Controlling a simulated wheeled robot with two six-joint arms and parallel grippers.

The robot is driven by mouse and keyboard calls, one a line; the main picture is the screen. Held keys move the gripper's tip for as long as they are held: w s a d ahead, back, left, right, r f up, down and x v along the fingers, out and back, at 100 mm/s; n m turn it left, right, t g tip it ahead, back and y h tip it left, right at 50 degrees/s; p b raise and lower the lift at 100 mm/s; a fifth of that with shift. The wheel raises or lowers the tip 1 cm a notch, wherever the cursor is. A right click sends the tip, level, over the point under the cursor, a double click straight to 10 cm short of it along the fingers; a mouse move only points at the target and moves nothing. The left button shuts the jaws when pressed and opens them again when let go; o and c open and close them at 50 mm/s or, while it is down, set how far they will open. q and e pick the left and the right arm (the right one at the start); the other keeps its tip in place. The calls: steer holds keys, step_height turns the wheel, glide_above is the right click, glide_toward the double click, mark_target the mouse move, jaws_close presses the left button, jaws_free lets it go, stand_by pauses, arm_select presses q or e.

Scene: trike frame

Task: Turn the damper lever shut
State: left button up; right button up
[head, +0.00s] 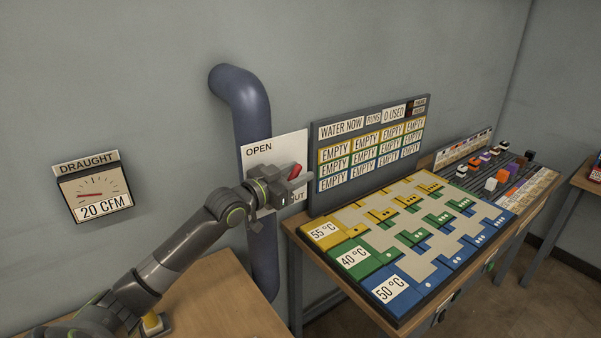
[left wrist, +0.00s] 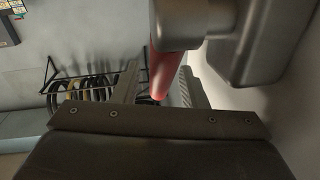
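The damper lever (head: 295,171) has a red handle and stands in front of a white plate (head: 262,151) on the blue pipe (head: 246,103). The plate reads OPEN at the top; the word at its lower right is partly hidden and ends in "UT". My left gripper (head: 290,187) is at the lever and hides part of it. In the left wrist view the red handle (left wrist: 160,79) lies between my two fingers (left wrist: 158,88). The fingers stand apart, with a gap visible on the handle's left. My right gripper is not in view.
The draught gauge (head: 93,190) on the wall reads 20 CFM. A wooden table (head: 215,300) is below my left arm. A grey-framed board (head: 367,150) and a coloured tile panel (head: 420,245) stand close to the right of the gripper.

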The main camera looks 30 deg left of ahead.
arm_select(q)
steer(key=shift+x, duration=0.8)
steer(key=shift+s, duration=0.1)
steer(key=shift+c, duration=0.3)
jaws_close()
